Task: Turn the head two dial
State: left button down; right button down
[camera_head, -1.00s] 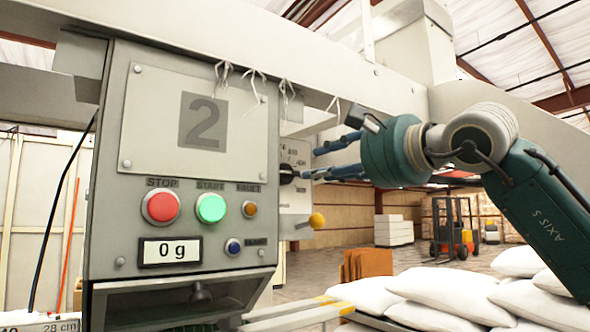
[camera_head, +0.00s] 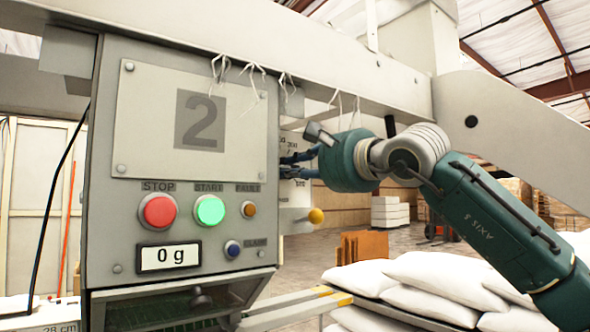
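The head two panel, a grey box with a large "2" plate (camera_head: 150,120), fills the left half of the view. Its dial plate (camera_head: 292,195), with small numbers, shows as a narrow strip behind the panel's right edge. My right gripper (camera_head: 290,166) reaches leftward to the dial plate, with its dark blue fingers in front of it. My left gripper is not in view.
The panel has a red STOP button (camera_head: 158,211), a green START button (camera_head: 210,210) and a display (camera_head: 169,256) reading 0 g. A yellow-tipped lever (camera_head: 316,215) sticks out below the dial.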

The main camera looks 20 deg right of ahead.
jog(key=shift+f, duration=0.1)
jog(key=m+b, duration=0.2)
jog(key=m, duration=0.4)
jog(key=m+b, duration=0.2)
jog(key=m, duration=0.3)
jog(key=m+b, duration=0.3)
jog(key=m, duration=0.3)
jog(key=shift+a+r+m, duration=0.2)
jog(key=shift+a+m, duration=0.05)
jog(key=shift+m, duration=0.05)
dwell(0.6)
jog(key=c, duration=1.7)
grip_release()
jog(key=shift+o, duration=0.2)
jog(key=shift+s+d+r, duration=0.1)
jog(key=shift+s+r, duration=0.05)
